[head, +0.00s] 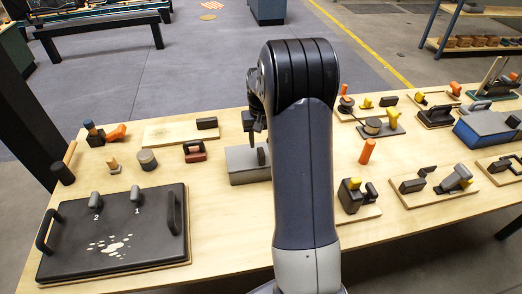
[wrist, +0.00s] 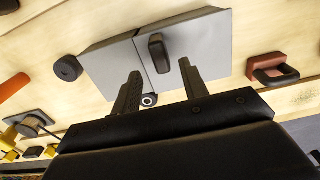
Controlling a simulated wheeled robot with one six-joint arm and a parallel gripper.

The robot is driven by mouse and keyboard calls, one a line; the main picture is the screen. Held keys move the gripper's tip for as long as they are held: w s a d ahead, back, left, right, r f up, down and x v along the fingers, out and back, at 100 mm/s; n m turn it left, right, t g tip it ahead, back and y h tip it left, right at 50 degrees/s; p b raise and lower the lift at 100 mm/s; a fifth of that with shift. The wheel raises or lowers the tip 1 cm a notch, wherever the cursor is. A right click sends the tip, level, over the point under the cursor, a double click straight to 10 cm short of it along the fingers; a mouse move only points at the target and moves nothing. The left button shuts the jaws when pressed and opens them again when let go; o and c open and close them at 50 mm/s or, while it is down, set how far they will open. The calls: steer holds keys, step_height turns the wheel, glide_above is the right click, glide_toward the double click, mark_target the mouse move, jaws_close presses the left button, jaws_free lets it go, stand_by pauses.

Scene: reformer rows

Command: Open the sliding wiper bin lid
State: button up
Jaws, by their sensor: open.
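A grey wiper bin (head: 240,168) stands on the wooden table, left of my arm in the head view. Part of it is hidden behind the arm. In the wrist view the bin's grey lid (wrist: 183,42) carries a dark upright handle (wrist: 159,52). My gripper (wrist: 160,78) is open, its two dark fingers apart with the handle between and just beyond their tips. I cannot tell whether they touch the lid. In the head view my gripper (head: 252,125) is above the bin, mostly hidden by my arm. A dark round opening with a pale rim (wrist: 149,100) shows between the fingers.
A black board with two handles (head: 120,235) lies at front left. A red block with a dark handle (head: 194,152) and a round container (head: 147,160) sit left of the bin. An orange cylinder (head: 367,151) stands right of my arm. Bare table lies in front of the bin.

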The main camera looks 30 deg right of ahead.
mark_target(262, 151)
step_height(262, 151, down, 6)
steer(key=shift+f, duration=0.1)
steer(key=shift+c, duration=0.2)
jaws_close()
stand_by(0.4)
steer(key=shift+d, duration=0.1)
